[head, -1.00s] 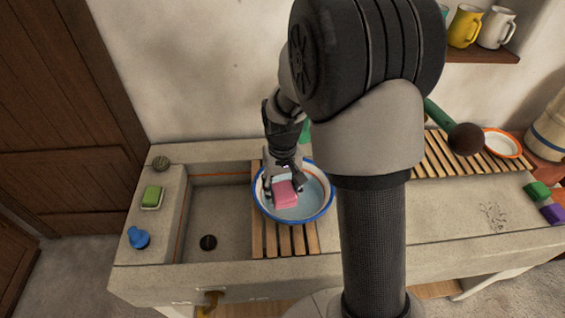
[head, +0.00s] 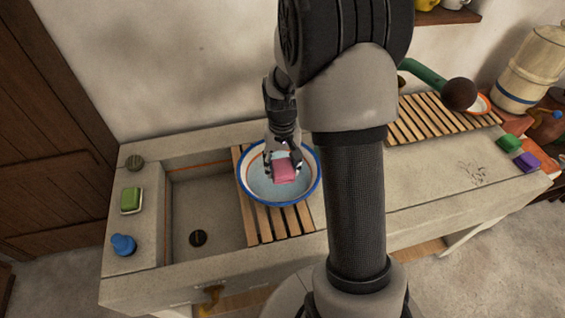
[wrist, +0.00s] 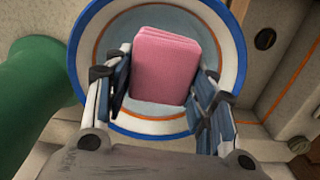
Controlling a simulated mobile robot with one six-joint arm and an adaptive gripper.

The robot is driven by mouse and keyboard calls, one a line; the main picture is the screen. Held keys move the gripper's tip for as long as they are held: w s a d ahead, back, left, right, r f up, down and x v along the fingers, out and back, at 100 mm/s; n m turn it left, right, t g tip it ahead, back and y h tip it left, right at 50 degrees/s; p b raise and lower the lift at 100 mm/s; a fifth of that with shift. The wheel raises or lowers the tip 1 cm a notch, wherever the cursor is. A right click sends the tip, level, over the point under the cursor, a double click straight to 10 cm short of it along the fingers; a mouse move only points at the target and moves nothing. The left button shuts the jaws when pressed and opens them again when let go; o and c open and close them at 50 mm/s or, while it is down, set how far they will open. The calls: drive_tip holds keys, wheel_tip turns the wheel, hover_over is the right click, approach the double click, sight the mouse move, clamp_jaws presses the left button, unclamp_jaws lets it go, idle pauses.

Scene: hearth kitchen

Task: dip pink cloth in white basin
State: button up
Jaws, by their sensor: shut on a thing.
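The pink cloth (head: 285,171) is a folded pad. My gripper (head: 283,163) is shut on it, and in the wrist view the cloth (wrist: 166,65) sits between the two fingers (wrist: 160,90). The white basin (head: 245,187) has a blue rim and an orange line inside, and holds pale bluish water. It stands on a wooden slat rack beside the sink. The cloth is over the basin's middle, inside its outline. I cannot tell whether the cloth touches the water. The basin's rim also shows in the wrist view (wrist: 77,60).
The sink (head: 200,210) is left of the basin. A green soap (head: 130,199) and a blue item (head: 123,244) lie on the left ledge. A second slat rack (head: 420,122) is at the right, with green and purple blocks beyond. A large green object (wrist: 35,95) is close in the wrist view.

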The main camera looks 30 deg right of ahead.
drive_tip(key=shift+f+b, duration=2.65)
drive_tip(key=shift+f, duration=1.6)
drive_tip(key=shift+f+b, duration=0.35)
drive_tip(key=shift+f, duration=0.25)
drive_tip(key=shift+r, duration=0.2)
drive_tip(key=shift+r+p, duration=4.85)
drive_tip(key=shift+r, duration=1.15)
